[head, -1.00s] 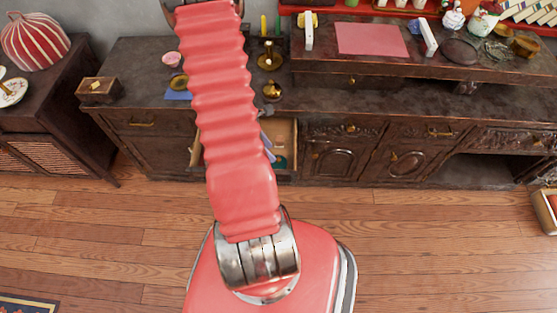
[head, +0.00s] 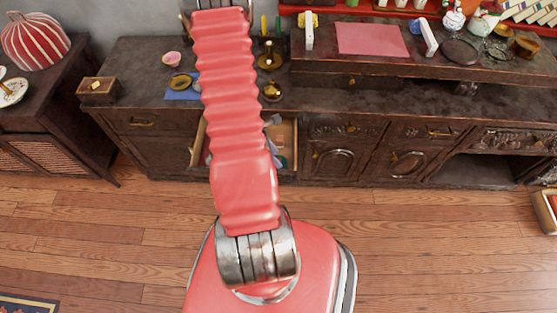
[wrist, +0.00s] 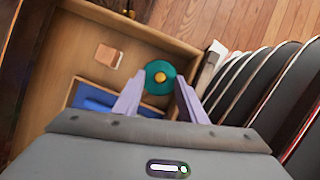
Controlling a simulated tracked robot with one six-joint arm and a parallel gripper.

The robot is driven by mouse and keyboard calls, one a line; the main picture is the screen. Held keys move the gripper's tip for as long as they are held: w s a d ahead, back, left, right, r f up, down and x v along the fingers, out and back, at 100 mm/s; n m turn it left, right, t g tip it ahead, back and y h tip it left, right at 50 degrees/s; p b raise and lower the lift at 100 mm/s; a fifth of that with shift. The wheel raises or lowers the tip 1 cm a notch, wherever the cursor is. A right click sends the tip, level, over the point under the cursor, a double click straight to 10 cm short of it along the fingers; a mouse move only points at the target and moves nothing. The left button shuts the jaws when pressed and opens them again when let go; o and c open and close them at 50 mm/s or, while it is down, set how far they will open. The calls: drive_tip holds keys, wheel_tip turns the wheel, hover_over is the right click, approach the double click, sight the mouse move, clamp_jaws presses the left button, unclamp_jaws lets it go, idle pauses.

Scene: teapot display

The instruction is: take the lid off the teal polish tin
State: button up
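The teal polish tin (wrist: 158,85) lies in an open wooden drawer (wrist: 185,50), with a round yellow knob on its lid (wrist: 161,76). My gripper (wrist: 160,98) has two pale lilac fingers, spread apart. In the wrist view they reach toward the tin, one on each side of its near part. Nothing is held between them, and I cannot tell how far above the tin they are. In the head view the drawer (head: 291,130) is open in the dark cabinet, and my arm hides much of it. I cannot make out the tin there.
An orange-brown block (wrist: 108,55) and a blue item (wrist: 95,97) lie left of the tin in the drawer. The drawer's walls stand close around. Brass pieces (head: 270,60) and a small wooden box (head: 98,88) stand on the cabinet top. The floor (head: 420,240) before the cabinet is clear.

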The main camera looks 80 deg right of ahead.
drive_tip(key=shift+s+d+f, duration=0.1)
drive_tip(key=shift+s+f, duration=0.1)
drive_tip(key=shift+f, duration=0.25)
drive_tip(key=shift+c, duration=0.5)
clamp_jaws()
